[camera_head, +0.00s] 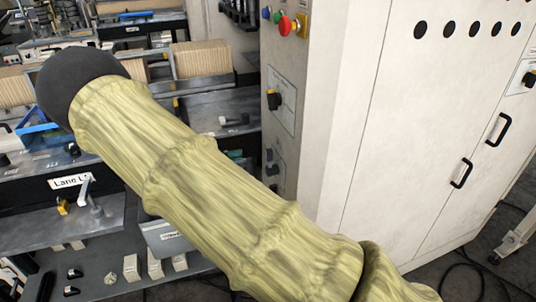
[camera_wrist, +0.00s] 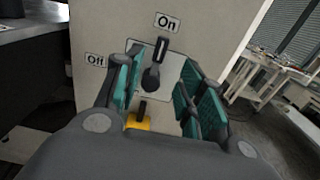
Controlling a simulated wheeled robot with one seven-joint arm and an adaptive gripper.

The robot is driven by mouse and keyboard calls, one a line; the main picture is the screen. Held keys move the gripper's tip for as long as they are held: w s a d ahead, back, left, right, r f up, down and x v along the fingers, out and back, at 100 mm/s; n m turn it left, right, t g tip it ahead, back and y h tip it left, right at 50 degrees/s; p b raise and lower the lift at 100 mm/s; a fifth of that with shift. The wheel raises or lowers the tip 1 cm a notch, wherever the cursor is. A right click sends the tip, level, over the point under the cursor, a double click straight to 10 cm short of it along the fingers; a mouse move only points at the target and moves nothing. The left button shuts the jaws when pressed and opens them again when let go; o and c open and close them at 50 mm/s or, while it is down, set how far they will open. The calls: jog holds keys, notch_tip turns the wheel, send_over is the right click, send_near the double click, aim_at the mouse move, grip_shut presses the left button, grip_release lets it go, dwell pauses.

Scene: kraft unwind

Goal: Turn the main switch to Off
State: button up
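The main switch (camera_wrist: 152,78) is a black rotary handle on a light grey plate in the wrist view. Its handle points up toward the "On" label (camera_wrist: 167,22). The "Off" label (camera_wrist: 95,60) is to its left. My gripper (camera_wrist: 161,60) is open, with teal finger pads on either side of the switch. I see a gap on both sides, but cannot tell how deep the fingers reach. In the head view my gripper is not visible; my sleeved arm crosses the picture. Black knobs on the cabinet's side include an upper one (camera_head: 275,99), but I cannot tell which is the main switch.
A yellow part (camera_wrist: 138,122) hangs below the switch. The white cabinet (camera_head: 415,120) fills the right of the head view, with colored buttons (camera_head: 292,25) above the knobs. Cluttered shelves (camera_head: 60,235) stand left. A white table (camera_wrist: 285,85) is at the right in the wrist view.

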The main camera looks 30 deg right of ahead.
aim_at(267, 156)
jog(key=p+x, duration=0.3)
jog(key=x, duration=0.6)
jog(key=shift+d+r, duration=0.1)
jog(key=shift+p+x, duration=0.45)
jog(key=shift+x, duration=0.3)
jog(key=shift+s, duration=0.1)
grip_shut()
